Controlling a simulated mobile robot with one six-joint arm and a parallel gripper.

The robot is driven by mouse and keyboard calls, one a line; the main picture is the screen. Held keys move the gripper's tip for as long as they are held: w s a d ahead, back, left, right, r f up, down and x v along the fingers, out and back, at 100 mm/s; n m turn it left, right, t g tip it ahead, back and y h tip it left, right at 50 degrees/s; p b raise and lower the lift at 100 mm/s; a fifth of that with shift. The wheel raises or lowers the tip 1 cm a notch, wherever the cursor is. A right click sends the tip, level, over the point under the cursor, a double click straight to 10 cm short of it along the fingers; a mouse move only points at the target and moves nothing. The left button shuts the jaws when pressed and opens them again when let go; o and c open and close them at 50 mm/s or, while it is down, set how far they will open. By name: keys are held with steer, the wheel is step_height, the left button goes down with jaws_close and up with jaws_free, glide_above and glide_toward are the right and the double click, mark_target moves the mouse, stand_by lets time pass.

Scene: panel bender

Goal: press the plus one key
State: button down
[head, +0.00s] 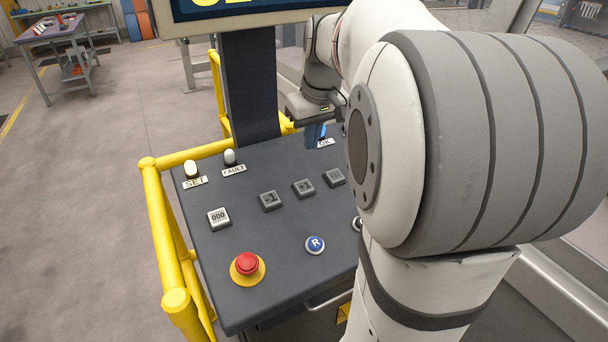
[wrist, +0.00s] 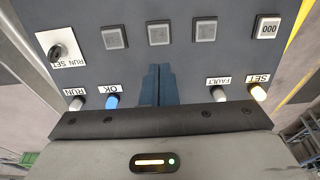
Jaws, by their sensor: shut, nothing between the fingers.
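Three square grey keys sit in a row on the dark sloped panel (head: 240,270). In the head view the left one (head: 270,201) seems marked minus one and the middle one (head: 303,188) seems marked plus one; the right one's (head: 334,178) mark is too small to read. In the wrist view the row is reversed, with the middle key (wrist: 158,33) straight ahead of the fingers and its mark unclear. My gripper (head: 315,134) is shut and empty, its blue fingers (wrist: 159,84) above the panel's back part, between the OK and FAULT lamps, apart from the keys.
A 000 key (head: 218,218), a red emergency button (head: 247,264) and a blue R button (head: 315,244) are on the panel. A lit SET lamp (head: 191,169) and a FAULT lamp (head: 230,157) stand at the back left. Yellow rails (head: 160,225) border the left side; a dark post (head: 250,90) rises behind.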

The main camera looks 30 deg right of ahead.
mark_target(304, 189)
steer(key=p+x, duration=0.2)
steer(key=x, duration=1.1)
steer(key=shift+f, duration=0.1)
steer(key=shift+b+x, duration=0.7)
steer(key=shift+x, duration=0.1)
steer(key=shift+s+a+f, duration=0.15)
steer(key=shift+s+f, duration=0.1)
steer(key=shift+s, duration=0.1)
steer(key=v, duration=1.5)
steer(key=shift+w, duration=0.35)
